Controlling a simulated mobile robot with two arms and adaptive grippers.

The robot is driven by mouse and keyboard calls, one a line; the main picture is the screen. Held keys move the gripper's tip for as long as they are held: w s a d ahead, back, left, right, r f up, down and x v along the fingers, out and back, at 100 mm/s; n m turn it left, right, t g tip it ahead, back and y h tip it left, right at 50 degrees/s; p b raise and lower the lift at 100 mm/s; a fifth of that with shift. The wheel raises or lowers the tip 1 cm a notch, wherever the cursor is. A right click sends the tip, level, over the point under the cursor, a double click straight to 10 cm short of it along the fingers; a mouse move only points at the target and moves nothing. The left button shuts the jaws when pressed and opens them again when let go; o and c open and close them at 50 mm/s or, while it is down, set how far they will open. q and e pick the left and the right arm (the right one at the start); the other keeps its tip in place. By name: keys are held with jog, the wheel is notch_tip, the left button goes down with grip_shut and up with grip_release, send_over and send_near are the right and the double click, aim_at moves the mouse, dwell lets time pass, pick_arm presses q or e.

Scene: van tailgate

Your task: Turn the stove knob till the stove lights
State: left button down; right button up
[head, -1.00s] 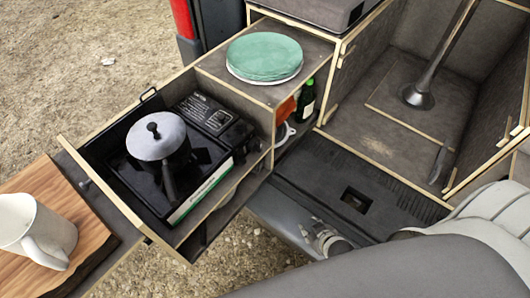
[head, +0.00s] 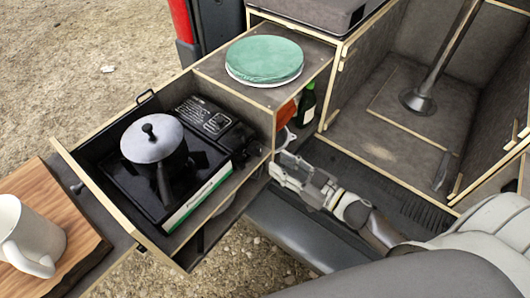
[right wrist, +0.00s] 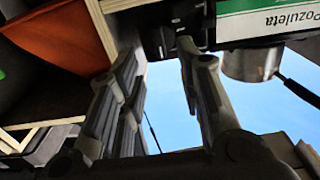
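The black camping stove (head: 205,160) sits in the pulled-out drawer with its green-and-white label facing front. Its dark knob end (head: 246,152) is small and hard to make out in the head view. In the right wrist view a dark knob-like part (right wrist: 178,22) lies by the fingertips, beside the label (right wrist: 265,20). My right gripper (head: 281,166) is just right of the drawer's right wall in the head view. In the right wrist view its fingers (right wrist: 160,52) are apart with nothing between them. No flame shows; the pot hides the burner. My left gripper is not in view.
A lidded pot (head: 152,140) stands on the stove. The drawer's front panel (head: 110,205) and side walls surround it. A plate stack (head: 264,60) sits on the cabinet above right, with a green bottle (head: 306,104) below. A mug (head: 30,238) stands on a wooden board (head: 75,225).

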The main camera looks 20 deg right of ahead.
aim_at(261, 152)
jog(key=shift+p+x, duration=0.35)
jog(key=shift+x, duration=2.85)
jog(key=shift+c, duration=0.5)
grip_shut()
